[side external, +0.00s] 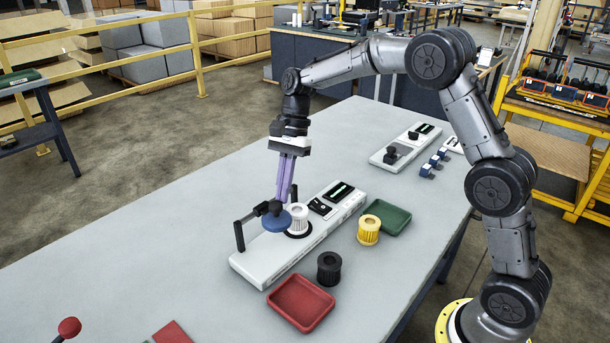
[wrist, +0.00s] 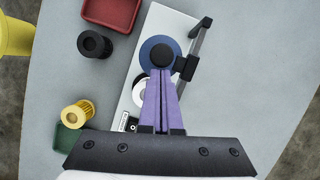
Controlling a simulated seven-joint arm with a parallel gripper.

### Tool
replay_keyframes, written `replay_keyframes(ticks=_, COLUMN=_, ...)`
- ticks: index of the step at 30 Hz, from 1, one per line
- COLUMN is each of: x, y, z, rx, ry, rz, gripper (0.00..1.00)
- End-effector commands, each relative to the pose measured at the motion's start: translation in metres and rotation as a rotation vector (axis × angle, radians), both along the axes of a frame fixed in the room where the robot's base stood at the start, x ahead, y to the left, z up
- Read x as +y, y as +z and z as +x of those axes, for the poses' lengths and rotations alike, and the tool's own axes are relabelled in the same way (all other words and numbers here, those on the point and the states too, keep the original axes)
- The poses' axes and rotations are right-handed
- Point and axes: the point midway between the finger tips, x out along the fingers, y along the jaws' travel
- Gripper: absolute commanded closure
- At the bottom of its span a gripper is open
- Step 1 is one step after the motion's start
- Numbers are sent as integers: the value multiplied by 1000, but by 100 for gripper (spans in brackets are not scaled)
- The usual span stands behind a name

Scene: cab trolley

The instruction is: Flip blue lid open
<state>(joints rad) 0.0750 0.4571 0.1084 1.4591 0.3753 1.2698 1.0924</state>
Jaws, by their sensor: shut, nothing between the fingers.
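The blue lid (side external: 274,222) is a round disc with a dark knob, above the white device (side external: 262,262) on the table. It looks raised and tilted beside a white ribbed cylinder (side external: 298,217). A black hinge block and bar (wrist: 197,48) stand at its side. In the wrist view the lid (wrist: 148,62) shows nearly face on, with the white cylinder (wrist: 138,95) partly behind my fingers. My gripper (side external: 280,199) has long purple fingers, shut and empty, with the tips at the lid's edge near the knob. I cannot tell whether they touch. The fingers also show in the wrist view (wrist: 160,73).
Right of the device are a black ribbed cylinder (side external: 329,268), a yellow one (side external: 369,229), a red tray (side external: 301,303) and a green tray (side external: 391,216). Another white panel (side external: 405,147) lies farther back. The table's left side is clear. A red-knobbed lever (side external: 69,328) stands at the front left.

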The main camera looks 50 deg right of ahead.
Motion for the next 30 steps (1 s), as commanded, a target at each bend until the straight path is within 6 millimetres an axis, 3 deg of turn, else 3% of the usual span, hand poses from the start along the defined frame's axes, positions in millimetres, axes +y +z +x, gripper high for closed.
replay_keyframes(ticks=3, x=22, y=0, z=0, rx=0, ry=2, rz=1, gripper=100)
replay_keyframes(ticks=6, x=30, y=0, z=0, rx=-1, ry=0, rz=1, gripper=100)
replay_keyframes(ticks=17, x=31, y=0, z=0, rx=0, ry=-1, rz=3, gripper=100)
replay_keyframes(ticks=22, x=21, y=0, z=3, rx=0, ry=-4, rz=2, gripper=100)
replay_keyframes(ticks=27, x=-10, y=-1, z=11, rx=0, ry=-7, rz=-1, gripper=100)
replay_keyframes(ticks=30, x=-18, y=22, z=14, rx=-7, ry=-4, rz=-1, gripper=100)
